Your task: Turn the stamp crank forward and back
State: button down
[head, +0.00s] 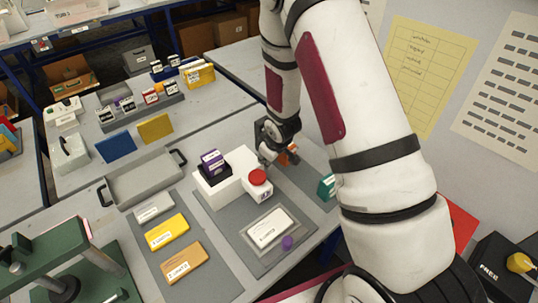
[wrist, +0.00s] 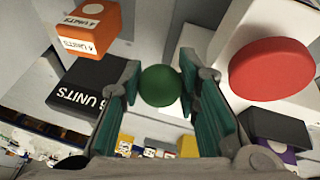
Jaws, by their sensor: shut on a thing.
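A white stamp machine (head: 222,183) stands on a grey mat, with a red round cap (head: 258,177) on its front part. The cap shows large at the right of the wrist view (wrist: 270,70). A green round knob (wrist: 160,85), which looks like the crank's handle, sits between the fingers of my gripper (wrist: 160,88). My gripper is shut on this knob. In the head view my gripper (head: 270,156) is at the far right side of the machine, and the knob is hidden there. The crank's arm is not clearly seen.
A purple-topped stamp block (head: 212,160) stands on the machine. An orange block (head: 288,155) is close beside my gripper, and a green block (head: 326,187) is to its right. A white card (head: 269,230) lies in front. A grey tray (head: 145,180) is at left.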

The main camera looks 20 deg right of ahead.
jog(key=shift+s+f, duration=0.2)
jog(key=shift+s, duration=0.05)
jog(key=c, duration=1.3)
grip_release()
jog(key=shift+o, duration=0.5)
jog(key=shift+w+r, duration=0.1)
jog(key=shift+w, duration=0.05)
jog(key=shift+r, duration=0.1)
jog(key=v, duration=1.1)
jog(key=shift+s+r, duration=0.25)
jog(key=shift+r, duration=0.1)
